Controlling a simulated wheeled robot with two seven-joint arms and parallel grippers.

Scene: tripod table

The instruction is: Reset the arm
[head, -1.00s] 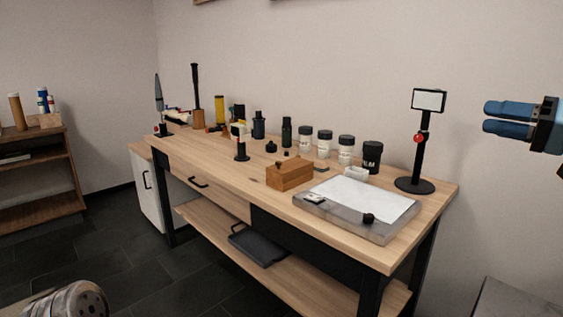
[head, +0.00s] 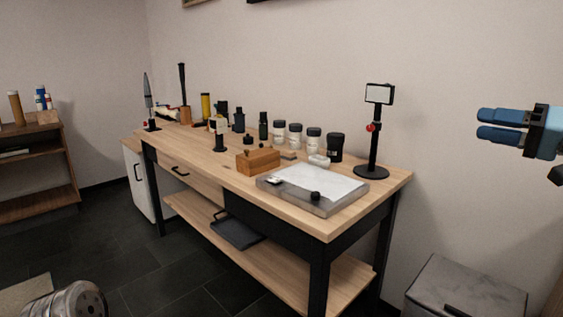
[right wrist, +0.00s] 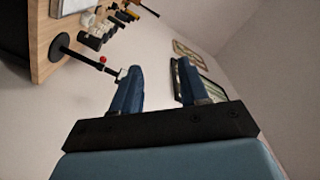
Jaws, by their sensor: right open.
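My right gripper (head: 497,125) is at the right side of the head view, raised in front of the bare wall, to the right of the workbench. Its two blue fingers point left and are apart, with nothing between them. In the right wrist view the fingers (right wrist: 155,90) also stand apart and empty, with wall behind them. My left gripper is not in view.
A wooden workbench (head: 330,226) carries a black stand with a small screen (head: 379,94), a wooden box (head: 257,161), a tray with white paper (head: 318,184) and several jars. A grey bin (head: 465,285) stands right of it. A shelf (head: 40,166) is at left.

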